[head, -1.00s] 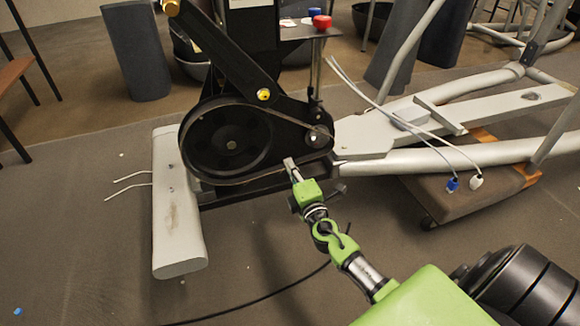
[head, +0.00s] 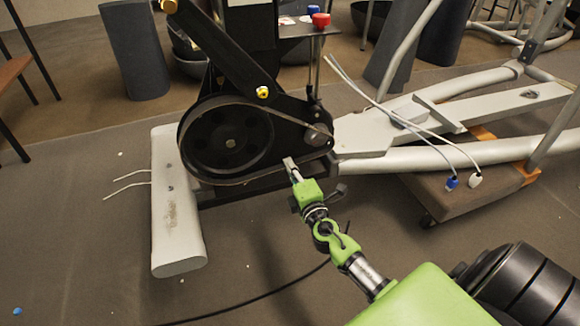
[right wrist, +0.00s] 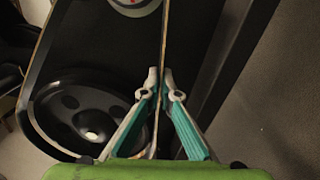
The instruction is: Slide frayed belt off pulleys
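The belt (head: 272,178) is a thin loop around the large black pulley (head: 222,140) and the small pulley (head: 318,134) of the machine. My right gripper (head: 289,163) is at the belt's lower run, between the two pulleys. In the right wrist view the belt (right wrist: 164,30) passes between the fingertips (right wrist: 160,78), which are closed on it from both sides. The large pulley (right wrist: 85,112) is left of the fingers there, and the small pulley (right wrist: 135,5) is at the top edge. My left gripper is not in view.
A black arm with a yellow bolt (head: 263,92) crosses above the pulleys. A pale foot bar (head: 176,215) lies left. Frame tubes and white cables with blue and white plugs (head: 452,183) are right. A black cable (head: 260,295) lies on the open floor in front.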

